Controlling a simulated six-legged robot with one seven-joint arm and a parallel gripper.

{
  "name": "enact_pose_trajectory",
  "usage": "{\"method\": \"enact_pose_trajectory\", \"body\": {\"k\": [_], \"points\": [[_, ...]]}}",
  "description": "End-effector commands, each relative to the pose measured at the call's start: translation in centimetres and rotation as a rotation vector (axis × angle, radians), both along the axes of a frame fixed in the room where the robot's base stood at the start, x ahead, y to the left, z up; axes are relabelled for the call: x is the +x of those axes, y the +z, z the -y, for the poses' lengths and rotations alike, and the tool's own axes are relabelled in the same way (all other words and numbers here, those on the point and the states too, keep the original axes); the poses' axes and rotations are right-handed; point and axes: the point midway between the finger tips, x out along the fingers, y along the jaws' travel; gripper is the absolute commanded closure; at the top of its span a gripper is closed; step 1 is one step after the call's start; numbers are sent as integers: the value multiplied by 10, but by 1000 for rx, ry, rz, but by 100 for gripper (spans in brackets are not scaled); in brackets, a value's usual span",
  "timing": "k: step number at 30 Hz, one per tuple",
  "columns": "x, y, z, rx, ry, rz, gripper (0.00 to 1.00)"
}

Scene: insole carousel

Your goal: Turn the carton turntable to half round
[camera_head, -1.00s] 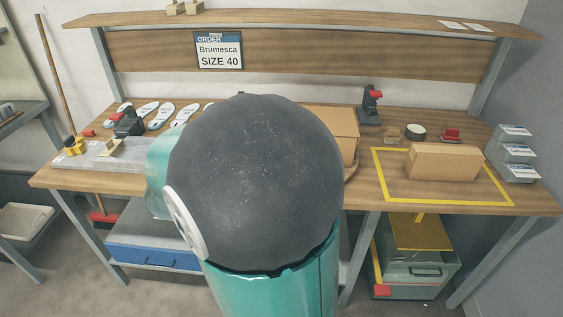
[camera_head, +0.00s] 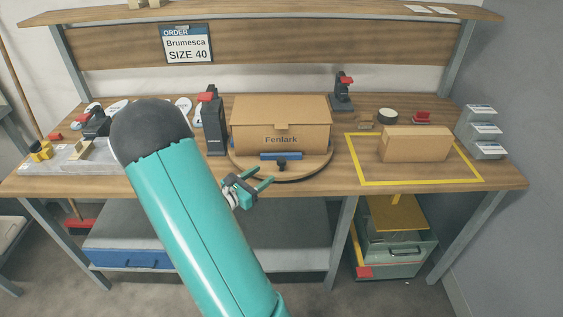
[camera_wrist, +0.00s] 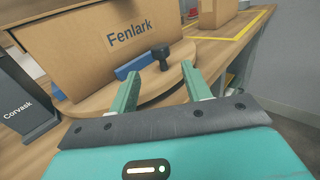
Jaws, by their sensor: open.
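The carton turntable (camera_head: 314,163) is a round wooden disc near the bench's front edge. A brown carton (camera_head: 280,125) marked "Fenlark" stands on it, its marked face toward me. A blue piece (camera_head: 280,156) lies along the carton's front, with a black knob (camera_head: 282,167) before it at the disc's front rim. My gripper (camera_head: 267,182) is open and empty, just left of and in front of the knob in the head view. In the wrist view, my gripper's two fingers (camera_wrist: 160,78) point toward the black knob (camera_wrist: 160,56), apart from it as far as I can tell.
A dark stand (camera_head: 214,125) marked "Corvask" in the wrist view (camera_wrist: 20,108) stands close left of the turntable. A closed carton (camera_head: 415,144) lies inside a yellow-taped rectangle (camera_head: 410,183) at right. Another dark stand (camera_head: 342,95) is behind. An order sign (camera_head: 187,44) reads Brumesca, size 40.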

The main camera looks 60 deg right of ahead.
Motion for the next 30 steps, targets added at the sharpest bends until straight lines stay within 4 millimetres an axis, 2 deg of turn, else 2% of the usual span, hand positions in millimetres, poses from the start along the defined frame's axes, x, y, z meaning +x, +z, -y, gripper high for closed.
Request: {"method": "enact_pose_trajectory", "body": {"k": [3, 12, 18, 26, 30], "points": [[-9, 0, 24, -1, -5, 1, 52], [-25, 0, 75, -1, -4, 1, 52], [-30, 0, 90, 1, -1, 1, 52], [-30, 0, 91, 1, 0, 0, 52], [-30, 0, 91, 1, -1, 1, 77]]}}
